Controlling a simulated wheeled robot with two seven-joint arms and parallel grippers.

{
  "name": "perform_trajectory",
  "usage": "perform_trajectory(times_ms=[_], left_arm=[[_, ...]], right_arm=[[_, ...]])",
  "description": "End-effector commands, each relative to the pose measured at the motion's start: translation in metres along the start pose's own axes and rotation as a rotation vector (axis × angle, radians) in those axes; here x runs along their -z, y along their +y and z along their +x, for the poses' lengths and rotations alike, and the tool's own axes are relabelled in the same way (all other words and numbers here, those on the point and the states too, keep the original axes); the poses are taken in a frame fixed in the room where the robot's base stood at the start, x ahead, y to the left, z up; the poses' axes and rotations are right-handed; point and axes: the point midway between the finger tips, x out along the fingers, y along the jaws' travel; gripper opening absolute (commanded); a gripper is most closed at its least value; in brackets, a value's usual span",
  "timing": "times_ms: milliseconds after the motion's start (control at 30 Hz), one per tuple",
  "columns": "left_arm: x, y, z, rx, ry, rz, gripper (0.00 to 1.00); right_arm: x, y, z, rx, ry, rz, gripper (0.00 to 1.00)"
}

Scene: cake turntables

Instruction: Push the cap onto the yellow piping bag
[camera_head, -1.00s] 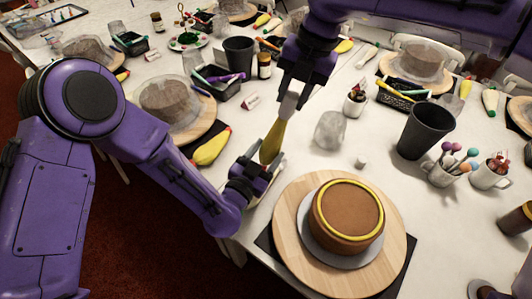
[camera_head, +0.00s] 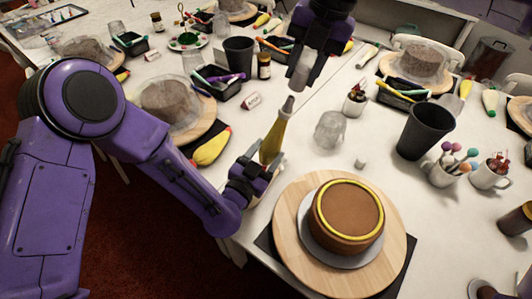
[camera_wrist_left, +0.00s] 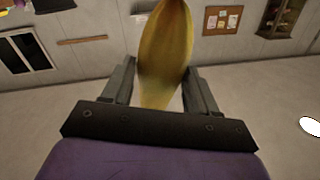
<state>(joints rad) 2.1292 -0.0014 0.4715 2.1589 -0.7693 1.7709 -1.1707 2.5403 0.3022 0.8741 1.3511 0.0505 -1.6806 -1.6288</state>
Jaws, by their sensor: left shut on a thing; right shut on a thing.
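The yellow piping bag (camera_head: 273,138) stands nearly upright with its grey nozzle tip pointing up, tilted slightly right. My left gripper (camera_head: 258,170) is shut on its lower part; the bag also shows between the fingers in the left wrist view (camera_wrist_left: 163,55). My right gripper (camera_head: 301,72) is above, shut on a pale grey cap (camera_head: 300,78). The cap is above and slightly right of the nozzle tip, with a small gap between them. The fingers partly hide the cap.
A chocolate cake with a yellow ring (camera_head: 348,212) sits on a wooden turntable (camera_head: 290,240) to the right. A clear glass (camera_head: 330,130), a small white piece (camera_head: 361,162) and a black cup (camera_head: 425,131) stand nearby. Another yellow bag (camera_head: 211,147) lies to the left.

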Motion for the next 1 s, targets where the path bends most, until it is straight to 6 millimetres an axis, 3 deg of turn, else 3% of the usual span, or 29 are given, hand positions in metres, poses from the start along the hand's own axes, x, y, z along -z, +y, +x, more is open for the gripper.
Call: perform_trajectory(times_ms=[267, 667, 833, 1000], left_arm=[[0.001, 0.0, 0.0, 0.0, 0.001, 0.0, 0.44], [0.001, 0.0, 0.0, 0.0, 0.001, 0.0, 0.44], [0.001, 0.0, 0.0, 0.0, 0.001, 0.0, 0.44], [0.001, 0.0, 0.0, 0.0, 0.001, 0.0, 0.44]], right_arm=[[0.0, 0.0, -0.018, 0.0, -0.001, -0.002, 0.09], [0.0, 0.0, -0.024, 0.0, -0.001, 0.001, 0.09], [0.001, 0.0, -0.051, -0.005, -0.004, 0.015, 0.09], [0.001, -0.001, -0.016, 0.001, 0.003, 0.016, 0.09]])
